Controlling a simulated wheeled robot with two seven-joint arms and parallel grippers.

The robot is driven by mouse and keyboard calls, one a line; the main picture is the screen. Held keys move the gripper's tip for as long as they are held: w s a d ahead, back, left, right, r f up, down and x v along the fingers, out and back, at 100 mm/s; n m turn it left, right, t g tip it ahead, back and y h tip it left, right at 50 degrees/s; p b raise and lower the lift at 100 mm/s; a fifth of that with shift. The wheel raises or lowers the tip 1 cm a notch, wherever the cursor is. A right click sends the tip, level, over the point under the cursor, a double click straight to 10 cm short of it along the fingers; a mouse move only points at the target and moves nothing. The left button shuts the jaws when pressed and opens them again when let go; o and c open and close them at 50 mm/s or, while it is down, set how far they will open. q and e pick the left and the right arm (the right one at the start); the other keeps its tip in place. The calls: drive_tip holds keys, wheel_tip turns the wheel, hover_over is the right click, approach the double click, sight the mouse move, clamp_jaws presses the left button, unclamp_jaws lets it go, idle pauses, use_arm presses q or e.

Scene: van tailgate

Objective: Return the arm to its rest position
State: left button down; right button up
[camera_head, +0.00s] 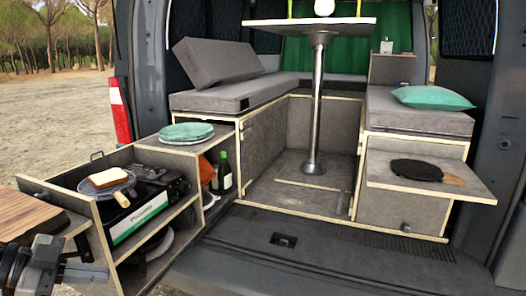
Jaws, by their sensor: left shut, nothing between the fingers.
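My left gripper (92,271) is at the bottom left of the head view, in front of the pull-out kitchen unit. Its fingers point right and are shut with nothing between them. The gripper is below and to the right of a wooden cutting board (30,214), and whether it touches the unit I cannot tell. My right gripper is not in view.
The kitchen unit holds a gas stove (158,183), a pan (90,187) with a bread slice (103,177), and green plates (186,131). A dark pan (416,170) rests on the right shelf (470,188). The van floor (340,266) in front is clear.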

use_arm(q)
drive_tip(key=s+d+f+n+t+y, duration=0.3)
drive_tip(key=f+n+t, duration=0.1)
drive_tip(key=f, duration=0.4)
drive_tip(key=s+d+f+n+t+y, duration=0.25)
drive_tip(key=s+d+f+n, duration=0.2)
drive_tip(key=f, duration=0.35)
drive_tip(key=s+d+f+n+g, duration=0.1)
drive_tip(key=s+d+f, duration=0.1)
drive_tip(key=d, duration=0.4)
drive_tip(key=s+d+f+n+g+y, duration=0.1)
drive_tip(key=s+d+f+n, duration=0.1)
drive_tip(key=d, duration=0.4)
drive_tip(key=shift+s+d+f, duration=0.3)
drive_tip(key=shift+s+f, duration=0.2)
drive_tip(key=shift+f, duration=0.1)
drive_tip(key=shift+g, duration=0.25)
